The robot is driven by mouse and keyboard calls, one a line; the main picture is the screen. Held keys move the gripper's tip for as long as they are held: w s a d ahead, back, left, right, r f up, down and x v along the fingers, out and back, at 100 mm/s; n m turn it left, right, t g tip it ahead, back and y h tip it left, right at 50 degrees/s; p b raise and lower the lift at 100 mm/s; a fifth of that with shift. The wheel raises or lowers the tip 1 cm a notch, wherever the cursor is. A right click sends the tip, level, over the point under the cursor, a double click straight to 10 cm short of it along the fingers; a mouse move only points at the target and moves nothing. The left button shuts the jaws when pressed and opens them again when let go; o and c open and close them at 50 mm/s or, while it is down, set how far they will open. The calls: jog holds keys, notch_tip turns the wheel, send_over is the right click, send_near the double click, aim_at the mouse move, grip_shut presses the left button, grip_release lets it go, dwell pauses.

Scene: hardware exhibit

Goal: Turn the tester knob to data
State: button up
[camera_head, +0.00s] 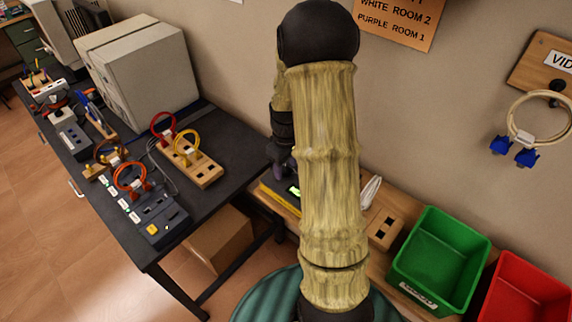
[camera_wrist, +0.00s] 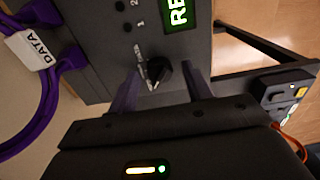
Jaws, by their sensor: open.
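The tester (camera_wrist: 98,70) is a dark grey panel filling the upper middle of the wrist view. Its black knob (camera_wrist: 159,70) sits between the two fingers of my gripper (camera_wrist: 161,80), which is open around it; I cannot tell whether either finger touches it. Small white lettering beside the knob is too small to read, and its setting is unclear. A lit green display (camera_wrist: 179,13) shows letters starting "RE", cut off by the frame. In the head view my arm hides most of the tester, leaving its green display (camera_head: 294,190) in sight beside my gripper (camera_head: 279,168).
A purple cable tagged DATA (camera_wrist: 36,50) is at the tester's left. In the head view a dark table (camera_head: 235,140) with several devices and cables stands left. A green bin (camera_head: 440,258) and a red bin (camera_head: 528,293) stand right, near a wooden socket block (camera_head: 384,229).

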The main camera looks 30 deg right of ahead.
jog(key=shift+f, duration=0.2)
jog(key=shift+c, duration=0.4)
jog(key=c, duration=0.9)
